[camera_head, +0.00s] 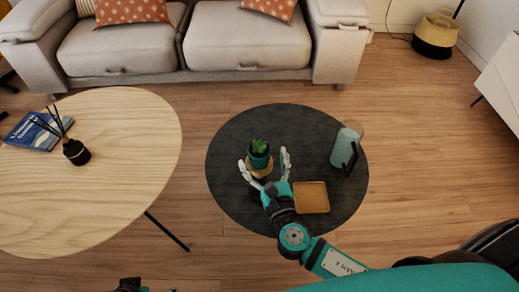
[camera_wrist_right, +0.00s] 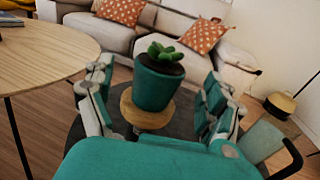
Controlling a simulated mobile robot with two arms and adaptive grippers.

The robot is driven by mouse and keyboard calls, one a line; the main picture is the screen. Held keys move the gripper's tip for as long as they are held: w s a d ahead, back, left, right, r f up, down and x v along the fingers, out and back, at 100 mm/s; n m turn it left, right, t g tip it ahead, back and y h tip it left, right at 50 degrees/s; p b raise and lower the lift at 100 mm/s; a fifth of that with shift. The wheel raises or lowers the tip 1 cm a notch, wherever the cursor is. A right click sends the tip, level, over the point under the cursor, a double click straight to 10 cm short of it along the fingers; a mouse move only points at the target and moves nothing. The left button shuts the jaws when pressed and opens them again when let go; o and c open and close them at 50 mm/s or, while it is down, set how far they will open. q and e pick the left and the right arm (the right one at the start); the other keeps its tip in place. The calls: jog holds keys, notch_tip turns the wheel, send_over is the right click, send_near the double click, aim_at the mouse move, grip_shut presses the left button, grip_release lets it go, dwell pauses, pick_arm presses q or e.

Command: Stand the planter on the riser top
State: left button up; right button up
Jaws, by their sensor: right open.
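The planter (camera_head: 260,160), a small teal pot with a green succulent, stands upright on the round wooden riser (camera_head: 259,171) on the dark round table. In the right wrist view the planter (camera_wrist_right: 154,84) appears to rest on the riser top (camera_wrist_right: 146,117), with wood showing around its base. My right gripper (camera_head: 264,164) is open, with one finger on each side of the planter. In the wrist view its fingers (camera_wrist_right: 154,100) look apart from the pot. Part of my left arm shows at the bottom edge of the head view; its fingers cannot be made out.
On the dark table (camera_head: 235,135), a square wooden tray (camera_head: 311,197) lies right of the gripper, and a grey-blue pitcher (camera_head: 344,145) with a black handle stands behind it. A light wood table (camera_head: 120,150) holds a reed diffuser (camera_head: 75,151) and books (camera_head: 36,130). A sofa (camera_head: 245,45) stands behind.

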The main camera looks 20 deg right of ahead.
jog(key=s, duration=0.7)
jog(key=s+d+f+m+g+h, duration=0.2)
jog(key=d+f+m+g, duration=0.25)
jog(key=m, duration=0.55)
jog(key=s+d+f+m+g+h, duration=0.2)
jog(key=d+f+m+g+h, duration=0.15)
jog(key=d+m, duration=0.45)
jog(key=s+a+f+m+g+y, duration=0.3)
jog(key=s+a+m+g+y, duration=0.3)
jog(key=m, duration=0.9)
jog(key=s+a, duration=0.1)
jog(key=s, duration=0.2)
jog(key=shift+f+m+g, duration=0.25)
jog(key=shift+m+g, duration=0.05)
jog(key=shift+m, duration=0.1)
